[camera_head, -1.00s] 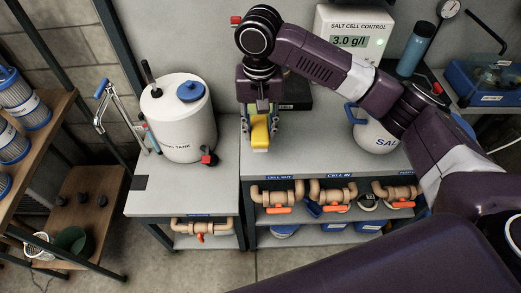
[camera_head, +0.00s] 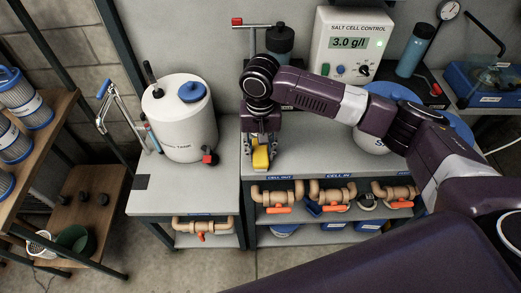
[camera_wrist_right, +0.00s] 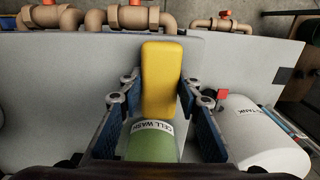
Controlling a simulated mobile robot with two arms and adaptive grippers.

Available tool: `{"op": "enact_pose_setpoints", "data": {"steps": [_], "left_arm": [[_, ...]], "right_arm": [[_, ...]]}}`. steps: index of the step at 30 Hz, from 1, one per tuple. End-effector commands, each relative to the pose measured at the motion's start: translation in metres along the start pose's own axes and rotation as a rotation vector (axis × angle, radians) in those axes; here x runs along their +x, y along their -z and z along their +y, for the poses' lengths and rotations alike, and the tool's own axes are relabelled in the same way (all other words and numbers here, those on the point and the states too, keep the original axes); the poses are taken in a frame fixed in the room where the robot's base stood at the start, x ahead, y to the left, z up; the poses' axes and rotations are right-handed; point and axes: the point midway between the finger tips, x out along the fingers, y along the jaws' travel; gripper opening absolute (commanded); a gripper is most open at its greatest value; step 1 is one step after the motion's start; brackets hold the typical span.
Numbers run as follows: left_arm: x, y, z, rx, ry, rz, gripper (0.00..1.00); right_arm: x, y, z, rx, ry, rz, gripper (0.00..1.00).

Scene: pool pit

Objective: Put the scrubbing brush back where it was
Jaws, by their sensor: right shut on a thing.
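The scrubbing brush is a yellow block-shaped thing (camera_head: 260,158) near the front edge of the middle bench, above the "CELL OUT" label. My right gripper (camera_head: 261,147) points down and is shut on it. In the right wrist view the yellow brush (camera_wrist_right: 161,80) sits between the two blue finger pads (camera_wrist_right: 163,115). Its underside is hidden, so I cannot tell whether it touches the bench. A green container labelled "CELL WASH" (camera_wrist_right: 150,143) shows below the brush in that view. My left gripper is not in view.
A white tank (camera_head: 181,125) stands on the left bench (camera_head: 165,203). A white salt tub (camera_head: 370,139) stands to the right, partly behind my arm. The salt cell control box (camera_head: 351,45) is behind. Pipes with orange valves (camera_head: 277,209) run below the front edge.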

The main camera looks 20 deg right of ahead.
Motion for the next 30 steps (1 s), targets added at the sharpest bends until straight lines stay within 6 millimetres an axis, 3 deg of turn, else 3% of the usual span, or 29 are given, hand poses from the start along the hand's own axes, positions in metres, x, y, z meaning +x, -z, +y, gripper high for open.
{"op": "enact_pose_setpoints", "data": {"steps": [1,2,6,17,20,30], "left_arm": [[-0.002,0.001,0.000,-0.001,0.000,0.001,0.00],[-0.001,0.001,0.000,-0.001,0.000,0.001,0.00],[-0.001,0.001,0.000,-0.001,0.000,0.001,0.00],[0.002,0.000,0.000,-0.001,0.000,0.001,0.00],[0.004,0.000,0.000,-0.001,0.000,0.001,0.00],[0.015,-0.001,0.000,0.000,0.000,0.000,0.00]], "right_arm": [[0.001,0.000,0.000,0.000,0.000,-0.001,0.12],[0.001,0.000,0.000,0.000,0.000,-0.001,0.35],[0.001,0.000,0.000,0.000,0.000,-0.001,0.49],[-0.004,0.000,0.000,0.000,0.001,0.000,0.49],[-0.017,0.001,-0.001,0.000,0.002,0.001,0.49],[-0.089,0.001,-0.002,-0.001,0.004,0.002,0.49]]}}
